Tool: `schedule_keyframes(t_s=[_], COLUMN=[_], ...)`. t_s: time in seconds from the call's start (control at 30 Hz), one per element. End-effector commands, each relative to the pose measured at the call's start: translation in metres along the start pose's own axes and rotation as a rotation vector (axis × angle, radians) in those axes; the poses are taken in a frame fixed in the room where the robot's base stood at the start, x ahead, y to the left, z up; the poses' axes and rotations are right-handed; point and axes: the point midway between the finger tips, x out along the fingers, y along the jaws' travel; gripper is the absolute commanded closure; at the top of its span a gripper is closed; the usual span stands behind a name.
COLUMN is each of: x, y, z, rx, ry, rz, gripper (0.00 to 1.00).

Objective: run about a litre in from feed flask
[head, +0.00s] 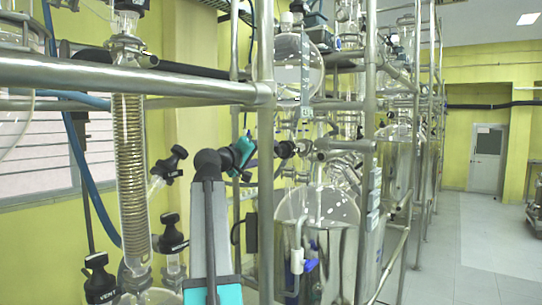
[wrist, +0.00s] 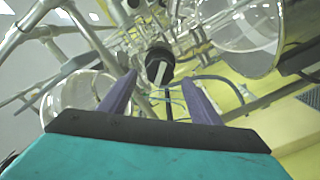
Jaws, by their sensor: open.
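My gripper (wrist: 160,84) is open and empty, with its two purple fingers apart. A black valve knob (wrist: 159,63) with a pale bar across it lies ahead of the fingertips, between their lines; I see no contact. In the head view my teal gripper body (head: 242,150) points right towards a black knob (head: 285,149), a short way off, on the glass line below a round flask (head: 312,75). This flask, which seems to be the feed flask, holds clear liquid. Below stands the glass reactor (head: 322,205) in a metal jacket. The finger tips are hard to make out there.
Metal frame pipes (head: 265,200) stand close around my arm, and a thick rail (head: 130,75) crosses at upper left. A coiled glass condenser (head: 131,170) and a black "VENT" knob (head: 99,280) are at left.

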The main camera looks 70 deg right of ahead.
Motion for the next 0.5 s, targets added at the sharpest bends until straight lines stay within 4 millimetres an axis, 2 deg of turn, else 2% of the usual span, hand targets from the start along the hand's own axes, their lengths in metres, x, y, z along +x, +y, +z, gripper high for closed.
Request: schedule_keyframes(t_s=[0.03, 0.3, 0.5], x=[-0.011, -0.053, -0.074], y=[-0.002, -0.002, -0.001], z=[0.001, 0.001, 0.000], rx=[0.001, 0.001, 0.000], ry=[0.002, 0.003, 0.003], rz=[-0.001, -0.001, 0.000], gripper=[0.43, 0.43, 0.43])
